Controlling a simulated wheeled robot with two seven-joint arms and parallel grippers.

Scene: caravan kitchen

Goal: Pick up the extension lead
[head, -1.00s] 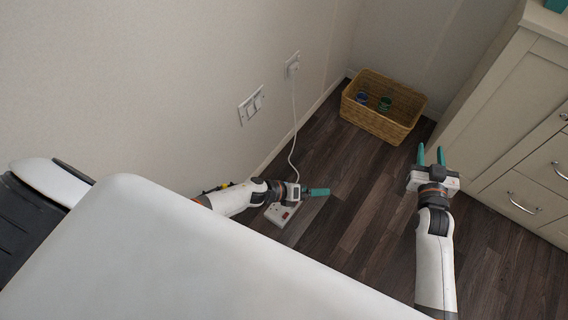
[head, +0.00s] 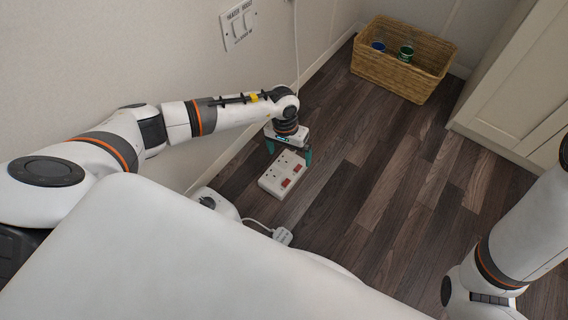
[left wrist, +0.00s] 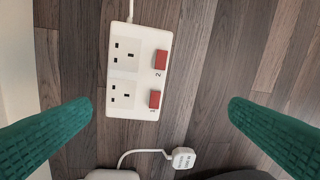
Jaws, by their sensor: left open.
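The extension lead (head: 283,176) is a white two-socket block with two red switches, lying on the wooden floor. In the left wrist view the block (left wrist: 140,70) lies upper left of the middle, with its cable leaving at the top. My left gripper (head: 289,158) is open and points down over the far end of the block, with green fingers apart. In the left wrist view its fingers (left wrist: 160,128) stand either side, clear of the block, with nothing between them gripped. My right arm (head: 510,245) enters at the right; its gripper is out of view.
A white plug (head: 282,236) on a cable lies on the floor near my white body. A wicker basket (head: 397,73) with cups stands at the back. The middle floor is clear.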

